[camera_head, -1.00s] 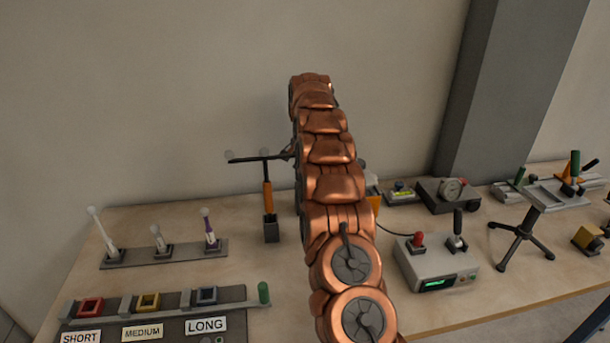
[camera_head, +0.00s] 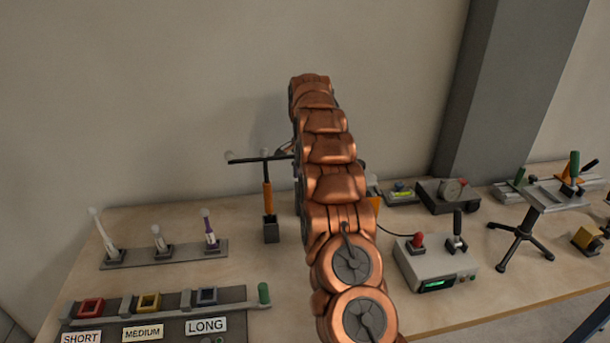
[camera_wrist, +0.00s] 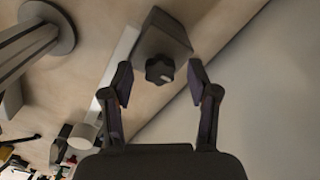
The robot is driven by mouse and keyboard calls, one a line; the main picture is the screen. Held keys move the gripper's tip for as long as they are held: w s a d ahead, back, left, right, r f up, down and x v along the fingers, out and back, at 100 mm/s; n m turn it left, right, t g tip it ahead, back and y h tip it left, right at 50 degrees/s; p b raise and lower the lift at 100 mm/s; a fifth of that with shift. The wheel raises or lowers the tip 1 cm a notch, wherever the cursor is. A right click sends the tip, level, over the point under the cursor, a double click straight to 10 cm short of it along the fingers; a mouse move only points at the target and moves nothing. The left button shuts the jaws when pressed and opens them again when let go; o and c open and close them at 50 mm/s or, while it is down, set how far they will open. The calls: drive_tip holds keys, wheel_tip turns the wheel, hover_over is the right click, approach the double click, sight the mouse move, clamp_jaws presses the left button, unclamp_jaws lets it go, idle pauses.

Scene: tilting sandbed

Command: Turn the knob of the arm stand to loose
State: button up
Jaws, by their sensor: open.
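In the wrist view a dark lobed knob (camera_wrist: 160,69) with a small pale mark sits on the end of a grey block (camera_wrist: 163,34). My gripper (camera_wrist: 160,80) is open, with one finger on each side of the knob and a gap on both sides. The knob lies near the line between the fingertips; whether it is level with them in depth I cannot tell. A pale bar (camera_wrist: 116,72) runs beside the block. In the head view my arm hides the knob and most of the gripper. An orange post (camera_head: 268,194) with a black crossbar stands left of my arm.
A round grey foot (camera_wrist: 58,30) shows in the wrist view. On the bench, a rack of pale-tipped sticks (camera_head: 165,255) and a labelled tray (camera_head: 235,294) stand left. A grey control box (camera_head: 435,267) and a tripod stand (camera_head: 521,238) stand right. A grey pillar (camera_head: 505,90) rises behind.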

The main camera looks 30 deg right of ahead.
drive_tip(key=m+p, duration=0.1)
drive_tip(key=m, duration=0.4)
drive_tip(key=m+p, duration=0.2)
drive_tip(key=m, duration=0.3)
drive_tip(key=shift+r, duration=0.15)
drive_tip(key=shift+s+m+p, duration=0.1)
drive_tip(key=shift+m+p, duration=0.65)
drive_tip(key=shift+m, duration=0.35)
drive_tip(key=shift+d+r+m+p, duration=0.1)
drive_tip(key=shift+m+p, duration=0.9)
drive_tip(key=shift+m, duration=0.2)
drive_tip(key=m+p, duration=0.2)
drive_tip(key=p, duration=0.1)
drive_tip(key=shift+m+p, duration=0.6)
drive_tip(key=shift+p, duration=0.35)
